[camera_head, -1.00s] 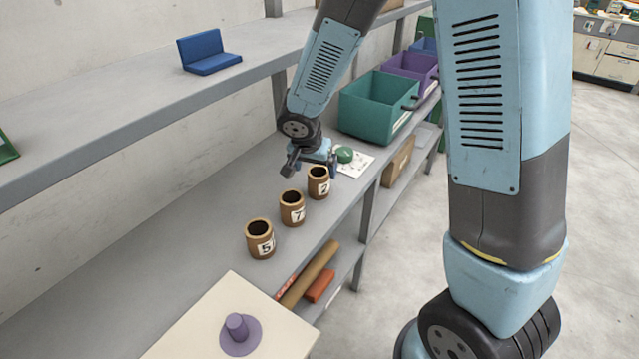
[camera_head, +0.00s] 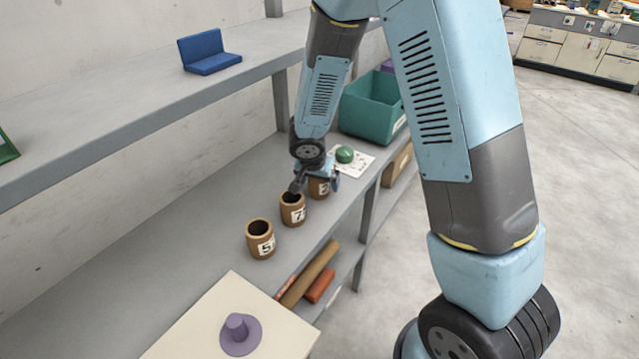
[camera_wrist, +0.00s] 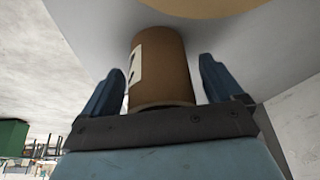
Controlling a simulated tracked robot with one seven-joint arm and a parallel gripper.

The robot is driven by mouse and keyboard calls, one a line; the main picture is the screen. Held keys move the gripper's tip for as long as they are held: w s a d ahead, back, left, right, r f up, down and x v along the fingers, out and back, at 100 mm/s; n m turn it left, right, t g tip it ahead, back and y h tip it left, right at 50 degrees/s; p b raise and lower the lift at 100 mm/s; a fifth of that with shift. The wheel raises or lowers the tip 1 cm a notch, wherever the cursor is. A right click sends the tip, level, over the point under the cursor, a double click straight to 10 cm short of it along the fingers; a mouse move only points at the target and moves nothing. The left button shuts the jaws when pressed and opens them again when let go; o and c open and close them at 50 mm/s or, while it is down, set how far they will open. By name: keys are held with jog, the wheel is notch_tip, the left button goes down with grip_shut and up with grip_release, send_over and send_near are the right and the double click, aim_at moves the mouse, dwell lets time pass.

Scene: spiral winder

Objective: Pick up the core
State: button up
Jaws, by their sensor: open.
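Three brown hollow cores stand upright in a row on the grey shelf in the head view: the near one marked 5 (camera_head: 260,240), the middle one marked 7 (camera_head: 292,209), and the far one marked 2 (camera_head: 319,189). My gripper (camera_head: 316,184) is open, low at the far core, with a finger on each side and its top hidden. In the wrist view a brown core (camera_wrist: 164,75) with a white label stands between my open fingers (camera_wrist: 160,88). A gap shows on its right; contact on the left is unclear.
A green round object (camera_head: 344,154) on a white sheet lies just behind the far core. A teal bin (camera_head: 368,120) stands further back. A purple spindle (camera_head: 238,328) sits on a cream board (camera_head: 190,335) in front. An upper shelf (camera_head: 130,95) overhangs on the left.

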jog(key=c, duration=1)
jog(key=shift+c, duration=0.2)
